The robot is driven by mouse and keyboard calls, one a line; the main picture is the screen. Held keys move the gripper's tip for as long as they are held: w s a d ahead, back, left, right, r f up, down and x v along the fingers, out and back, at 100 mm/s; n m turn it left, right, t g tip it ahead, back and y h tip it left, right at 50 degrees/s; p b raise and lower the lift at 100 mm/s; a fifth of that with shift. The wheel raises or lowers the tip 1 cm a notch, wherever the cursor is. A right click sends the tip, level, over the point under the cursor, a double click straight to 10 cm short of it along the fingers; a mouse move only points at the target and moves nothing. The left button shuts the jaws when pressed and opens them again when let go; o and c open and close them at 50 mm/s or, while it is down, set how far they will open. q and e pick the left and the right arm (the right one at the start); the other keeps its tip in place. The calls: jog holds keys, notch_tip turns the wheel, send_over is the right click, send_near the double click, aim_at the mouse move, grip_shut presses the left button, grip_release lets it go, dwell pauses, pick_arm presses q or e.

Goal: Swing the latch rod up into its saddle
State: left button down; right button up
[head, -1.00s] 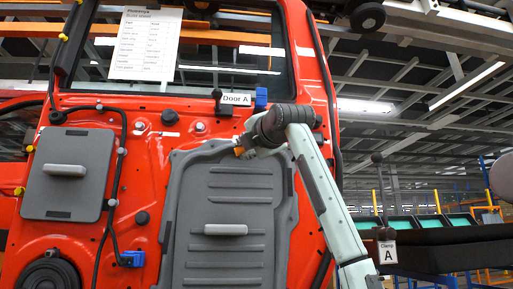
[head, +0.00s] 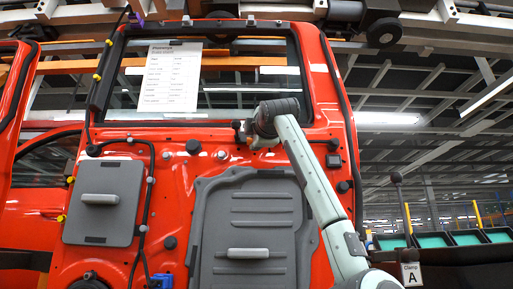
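The red door (head: 175,190) fills the left and middle of the head view. My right arm rises from the lower right, and its dark joint (head: 277,113) covers the door just below the window. My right gripper (head: 250,137) is mostly hidden behind that joint, close to the door's face; its fingers cannot be made out. A small dark fitting (head: 238,126) shows just left of it. I cannot pick out the latch rod or its saddle with certainty; they may be behind my arm. My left gripper is not in view.
A grey panel with a handle (head: 249,253) and a smaller grey cover (head: 104,203) are on the door. A paper sheet (head: 170,76) hangs at the window. At the right stands a black-knobbed lever (head: 397,180) above a Clamp A sign (head: 411,274), with teal bins behind.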

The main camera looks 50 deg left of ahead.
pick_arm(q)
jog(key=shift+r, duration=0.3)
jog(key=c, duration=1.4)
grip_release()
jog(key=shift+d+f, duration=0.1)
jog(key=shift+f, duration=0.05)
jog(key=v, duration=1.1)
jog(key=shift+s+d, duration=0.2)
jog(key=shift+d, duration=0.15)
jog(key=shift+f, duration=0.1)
